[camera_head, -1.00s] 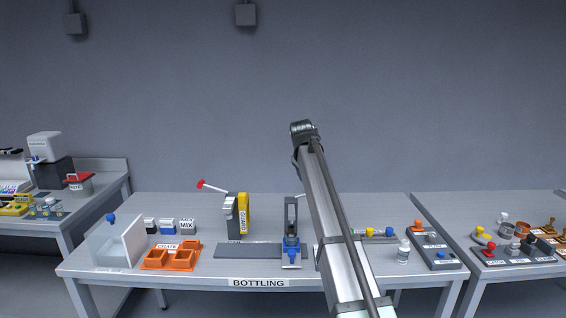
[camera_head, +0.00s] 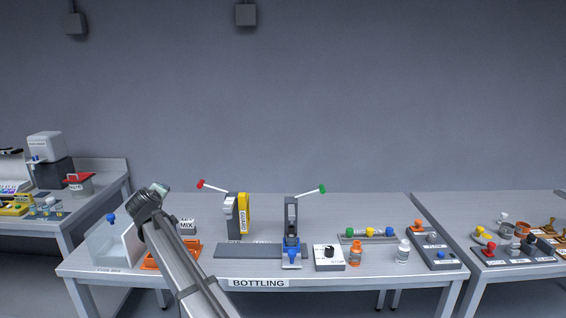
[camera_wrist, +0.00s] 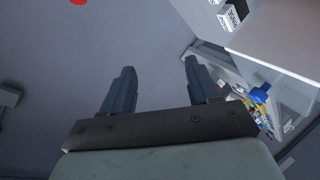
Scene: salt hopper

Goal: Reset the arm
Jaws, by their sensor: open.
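My arm (camera_head: 185,265) reaches up from the bottom of the head view, its upper end over the left part of the bottling table (camera_head: 330,208). My gripper shows in the wrist view (camera_wrist: 158,88), its two dark fingers spread apart with nothing between them. Past the fingers is mostly grey wall. In the head view the fingers cannot be made out. The arm hides part of the orange crate (camera_head: 155,262) and the small containers behind it.
A yellow guard (camera_head: 243,213) with a red-tipped lever, a blue-based press (camera_head: 291,245) with a green-tipped lever, a dial box (camera_head: 328,262), an orange bottle (camera_head: 355,253) and a white bottle (camera_head: 402,250) stand further right.

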